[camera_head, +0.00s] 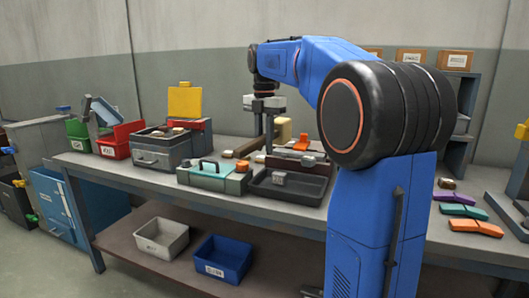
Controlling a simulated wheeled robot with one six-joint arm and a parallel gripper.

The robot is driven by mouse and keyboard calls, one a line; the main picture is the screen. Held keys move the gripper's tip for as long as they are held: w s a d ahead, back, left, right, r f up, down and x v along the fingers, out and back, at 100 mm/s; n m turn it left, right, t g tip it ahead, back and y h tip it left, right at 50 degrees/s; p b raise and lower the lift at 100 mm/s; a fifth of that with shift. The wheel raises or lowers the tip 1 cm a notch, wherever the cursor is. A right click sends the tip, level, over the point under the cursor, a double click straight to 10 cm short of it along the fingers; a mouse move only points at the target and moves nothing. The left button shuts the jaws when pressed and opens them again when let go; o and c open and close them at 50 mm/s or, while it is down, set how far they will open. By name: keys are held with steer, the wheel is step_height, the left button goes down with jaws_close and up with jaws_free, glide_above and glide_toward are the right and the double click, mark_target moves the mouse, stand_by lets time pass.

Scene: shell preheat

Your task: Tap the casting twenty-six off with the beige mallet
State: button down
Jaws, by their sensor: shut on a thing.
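My gripper (266,145) points down over the back middle of the bench, above the far side of a dark tray. It is shut on what looks like the beige mallet (284,130), whose beige head shows just right of the fingers. The handle is mostly hidden by the fingers. A small grey piece (279,179) lies in the dark tray (290,192), in front of my gripper. No number can be read on any piece, so I cannot tell which is casting twenty-six.
A green-grey case (212,182) stands left of the tray, near a grey drawer box (151,158), a red bin (118,142) and a green bin (80,136). An orange piece (301,143) lies behind the tray. Purple and orange pieces (476,227) lie at the right.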

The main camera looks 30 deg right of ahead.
steer(key=shift+r, duration=3)
